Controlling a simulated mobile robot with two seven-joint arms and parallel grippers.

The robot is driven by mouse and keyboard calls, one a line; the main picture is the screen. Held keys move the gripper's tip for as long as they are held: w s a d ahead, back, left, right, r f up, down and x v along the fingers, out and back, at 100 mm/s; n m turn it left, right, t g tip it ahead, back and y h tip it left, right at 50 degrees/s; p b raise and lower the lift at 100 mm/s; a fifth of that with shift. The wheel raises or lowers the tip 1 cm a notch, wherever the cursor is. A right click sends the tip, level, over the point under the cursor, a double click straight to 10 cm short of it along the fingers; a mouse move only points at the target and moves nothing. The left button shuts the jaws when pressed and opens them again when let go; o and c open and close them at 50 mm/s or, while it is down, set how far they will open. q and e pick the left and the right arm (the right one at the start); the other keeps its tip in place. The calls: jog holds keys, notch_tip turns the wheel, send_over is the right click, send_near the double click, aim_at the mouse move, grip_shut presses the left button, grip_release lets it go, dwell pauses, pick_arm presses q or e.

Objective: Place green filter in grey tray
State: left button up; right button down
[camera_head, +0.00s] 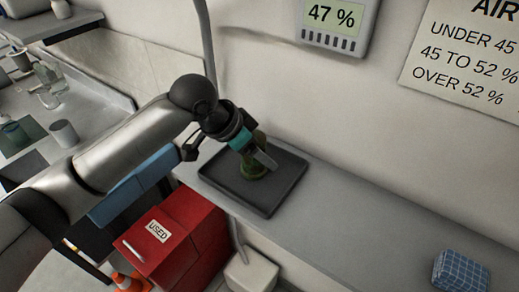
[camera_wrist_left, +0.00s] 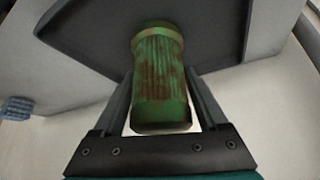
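The green filter (camera_wrist_left: 160,80), a ribbed cylinder with brown stains, sits between the two fingers of my left gripper (camera_wrist_left: 160,72). Both fingertips appear to touch its sides. In the head view the left gripper (camera_head: 262,158) is over the grey tray (camera_head: 283,190), and the filter (camera_head: 254,170) is partly hidden behind a finger. The filter's lower end is inside the tray's outline, at or very near its floor; contact is not clear. The tray lies flat on the grey shelf and also shows in the left wrist view (camera_wrist_left: 90,35). My right gripper is not in view.
A red box (camera_head: 190,240) labelled USED stands below the shelf's left end, with a blue box (camera_head: 130,188) behind it. A blue checked cloth-like block (camera_head: 460,270) lies at the shelf's right end. The shelf (camera_head: 365,220) between is clear. A wall rises behind.

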pick_arm(q)
jog(key=shift+o, duration=1.3)
jog(key=v, duration=1.2)
jog(key=shift+r+p, duration=0.2)
jog(key=shift+p, duration=0.2)
